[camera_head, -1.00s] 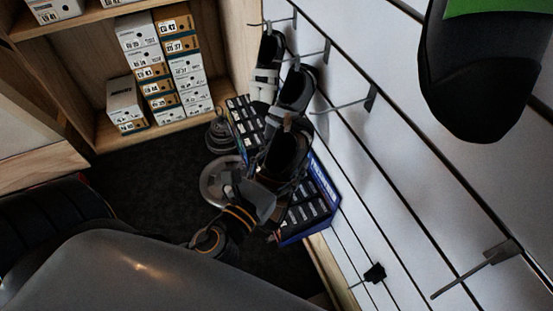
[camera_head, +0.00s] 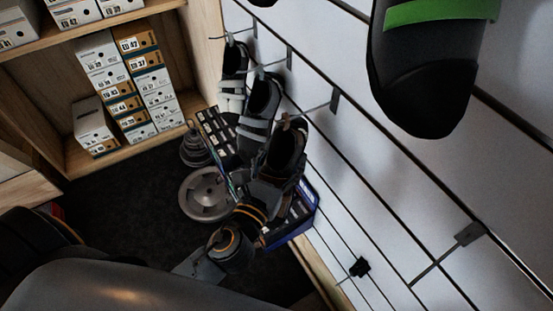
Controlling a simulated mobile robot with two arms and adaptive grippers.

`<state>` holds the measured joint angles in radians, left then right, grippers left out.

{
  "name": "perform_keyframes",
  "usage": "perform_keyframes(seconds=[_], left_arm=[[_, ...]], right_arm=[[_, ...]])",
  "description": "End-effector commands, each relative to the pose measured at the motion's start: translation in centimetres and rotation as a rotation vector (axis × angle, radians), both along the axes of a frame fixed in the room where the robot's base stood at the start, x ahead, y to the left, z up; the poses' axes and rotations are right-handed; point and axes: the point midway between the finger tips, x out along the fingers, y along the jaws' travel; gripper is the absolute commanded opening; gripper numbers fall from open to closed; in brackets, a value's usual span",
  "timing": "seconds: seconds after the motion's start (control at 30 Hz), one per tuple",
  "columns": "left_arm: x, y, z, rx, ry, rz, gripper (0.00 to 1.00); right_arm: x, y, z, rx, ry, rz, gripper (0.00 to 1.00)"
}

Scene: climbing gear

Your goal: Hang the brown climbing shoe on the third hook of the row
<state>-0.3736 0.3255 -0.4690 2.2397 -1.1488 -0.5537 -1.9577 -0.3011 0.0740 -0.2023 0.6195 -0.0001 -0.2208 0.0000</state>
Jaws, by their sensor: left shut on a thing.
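The brown climbing shoe (camera_head: 284,150), dark in this light, is held heel up by my left gripper (camera_head: 268,186), which is shut on its lower part. Three hooks stand in a row on the white slatted wall. A pale strapped shoe (camera_head: 232,84) hangs at the first hook and a grey shoe (camera_head: 260,105) at the second. The third hook (camera_head: 333,103) has its bracket in view, and its rod points toward the heel loop of the held shoe. I cannot tell whether the loop is around the rod or only beside it. My right gripper is out of view.
A large black shoe with a green band (camera_head: 418,90) fills the upper right foreground. Another hook (camera_head: 443,254) juts out at lower right. A blue display case (camera_head: 290,228) and a round weight (camera_head: 206,194) lie below. Shoe boxes (camera_head: 128,90) fill the shelf at left.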

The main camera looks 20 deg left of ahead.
Motion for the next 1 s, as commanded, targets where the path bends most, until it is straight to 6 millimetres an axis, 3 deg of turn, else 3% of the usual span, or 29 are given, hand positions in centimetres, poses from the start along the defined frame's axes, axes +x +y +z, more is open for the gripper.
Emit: perform_keyframes(seconds=[0.6, 1.0], left_arm=[[2.7, -2.2, -0.5, 0.001, -0.003, -0.002, 0.22], [3.2, -2.6, -1.2, 0.001, -0.002, -0.003, 0.22]], right_arm=[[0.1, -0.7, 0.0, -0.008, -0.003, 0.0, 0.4], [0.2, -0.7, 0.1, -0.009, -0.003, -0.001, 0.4]])
